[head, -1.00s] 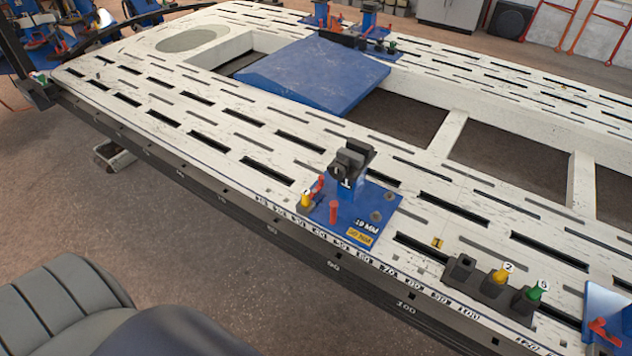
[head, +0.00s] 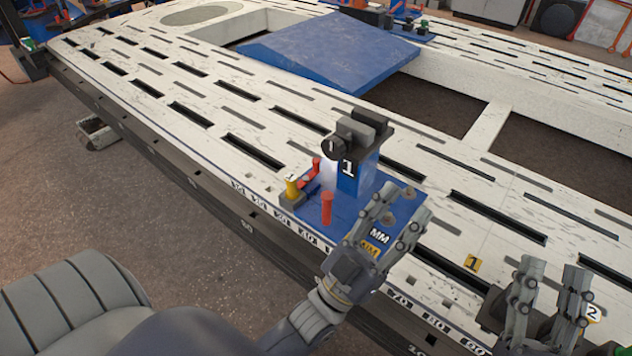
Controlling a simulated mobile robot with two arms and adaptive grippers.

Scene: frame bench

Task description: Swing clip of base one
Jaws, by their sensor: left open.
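Base one is a blue plate (head: 350,212) on the white frame bench, with an upright blue post marked 1 (head: 352,178) and a dark clamp head (head: 357,132) on top. A red lever-like clip (head: 311,174) lies low at the plate's left side, next to a yellow knob (head: 292,188). An upright red peg (head: 327,208) stands in front. My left gripper (head: 403,204) is open and empty over the plate's right front corner, partly hiding its label, apart from the clip. My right gripper (head: 554,266) is open at the lower right, in front of a dark block.
A numbered scale strip (head: 305,235) runs along the bench's front edge. The dark block (head: 492,310) and a tag marked 2 (head: 593,312) are partly hidden by my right gripper. A yellow tag marked 1 (head: 473,263) lies between the grippers. A raised blue panel (head: 330,60) sits behind.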

